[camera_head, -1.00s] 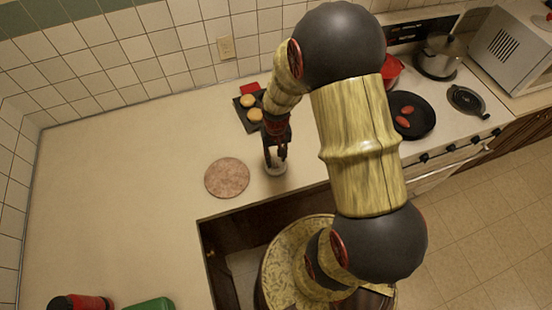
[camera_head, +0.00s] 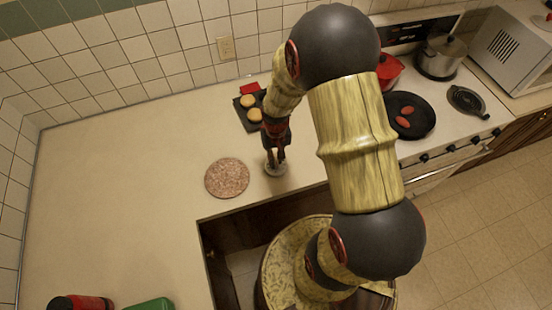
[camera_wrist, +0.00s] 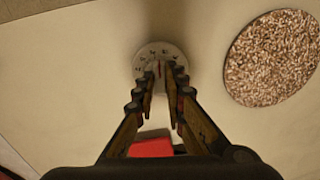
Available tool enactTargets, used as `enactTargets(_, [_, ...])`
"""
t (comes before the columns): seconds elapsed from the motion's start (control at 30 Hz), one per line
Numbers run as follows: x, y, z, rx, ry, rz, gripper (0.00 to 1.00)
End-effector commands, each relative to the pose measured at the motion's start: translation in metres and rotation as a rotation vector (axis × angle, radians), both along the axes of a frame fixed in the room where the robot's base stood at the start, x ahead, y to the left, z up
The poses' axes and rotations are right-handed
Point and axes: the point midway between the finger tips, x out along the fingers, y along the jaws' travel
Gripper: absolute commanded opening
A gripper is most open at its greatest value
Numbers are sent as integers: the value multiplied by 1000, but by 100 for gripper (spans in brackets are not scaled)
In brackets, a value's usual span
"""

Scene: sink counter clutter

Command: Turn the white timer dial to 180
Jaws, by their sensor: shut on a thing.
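The white timer dial (camera_wrist: 156,55) is a small round disc with dark marks around its rim, seen from above in the wrist view. In the head view the timer dial (camera_head: 276,171) sits on the counter, mostly under my gripper. My gripper (camera_wrist: 160,72) points down at it, with its fingertips closed in on the dial's middle. A small reddish mark shows between the fingertips. The dial's centre is partly hidden by the fingers, and I cannot read its numbers. In the head view my gripper (camera_head: 275,158) stands directly over the dial.
A round speckled trivet (camera_head: 227,178) lies left of the dial. A dark tray (camera_head: 249,112) with round buns and a red object (camera_head: 250,88) lie behind it. The stove holds a black pan (camera_head: 411,116) and pots. The counter at left is mostly clear.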

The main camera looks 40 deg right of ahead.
Motion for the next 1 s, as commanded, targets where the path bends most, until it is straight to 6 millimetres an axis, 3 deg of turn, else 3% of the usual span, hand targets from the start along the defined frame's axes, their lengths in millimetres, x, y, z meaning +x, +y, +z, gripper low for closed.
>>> enactTargets(0.3, [0,0,0,0,0,-9,0])
enactTargets(0.63, [0,0,0,0,1,-226,0])
enactTargets(0.97, [0,0,0,0,0,-255,0])
enactTargets(1.0, [0,0,0,0,0,-255,12])
